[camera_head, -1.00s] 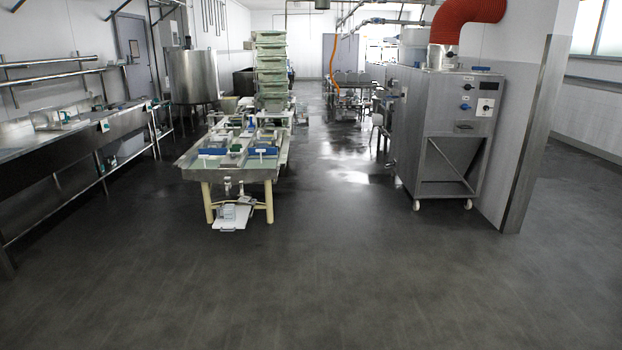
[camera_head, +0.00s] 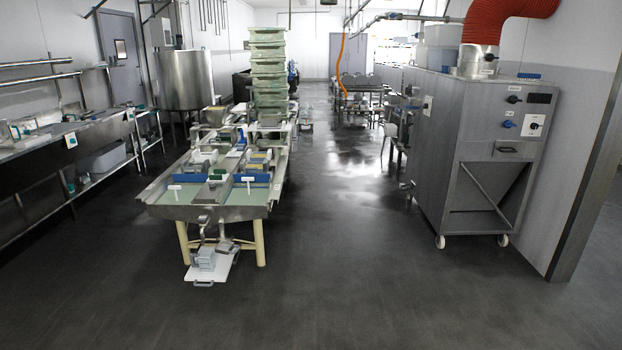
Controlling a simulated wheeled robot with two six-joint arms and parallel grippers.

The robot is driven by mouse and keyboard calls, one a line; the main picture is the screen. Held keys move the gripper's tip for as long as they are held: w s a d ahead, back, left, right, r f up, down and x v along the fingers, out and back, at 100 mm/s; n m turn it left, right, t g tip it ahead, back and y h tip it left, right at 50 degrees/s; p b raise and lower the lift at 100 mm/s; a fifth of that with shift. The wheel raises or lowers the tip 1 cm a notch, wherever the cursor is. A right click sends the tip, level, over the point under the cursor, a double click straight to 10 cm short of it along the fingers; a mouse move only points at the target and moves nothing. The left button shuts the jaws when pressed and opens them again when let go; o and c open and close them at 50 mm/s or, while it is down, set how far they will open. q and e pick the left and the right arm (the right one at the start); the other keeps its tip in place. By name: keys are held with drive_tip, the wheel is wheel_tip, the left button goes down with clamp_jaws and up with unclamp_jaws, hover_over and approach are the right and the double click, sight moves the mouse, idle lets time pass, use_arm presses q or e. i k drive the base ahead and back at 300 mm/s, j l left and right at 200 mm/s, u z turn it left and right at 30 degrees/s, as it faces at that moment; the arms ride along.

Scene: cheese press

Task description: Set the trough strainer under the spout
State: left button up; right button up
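The press trough (camera_head: 207,213), a long metal table with a pale green inside and cream legs, stands ahead, left of centre. Short metal outlet fittings (camera_head: 221,231) hang at its near end; one of them looks like the spout. Below them is a low white board (camera_head: 213,273) with a small grey box-like piece (camera_head: 204,258) on it. A smaller metal piece (camera_head: 228,245) is beside it. I cannot tell which piece is the strainer at this size. Neither of my grippers is in view.
A steel cabinet on casters (camera_head: 478,160) stands right, beside a wall end (camera_head: 590,180). A steel counter (camera_head: 65,145) runs along the left wall. Green crates (camera_head: 268,70) are stacked behind the trough. The dark floor (camera_head: 330,260) in front and the central aisle are clear.

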sight(225, 246)
drive_tip(key=i+u, duration=0.25)
drive_tip(key=i, duration=0.25)
drive_tip(key=i+l+u, duration=0.25)
drive_tip(key=i, duration=0.2)
drive_tip(key=i+l+u, duration=0.25)
drive_tip(key=i, duration=0.2)
drive_tip(key=i+l+u, duration=0.25)
drive_tip(key=i, duration=0.2)
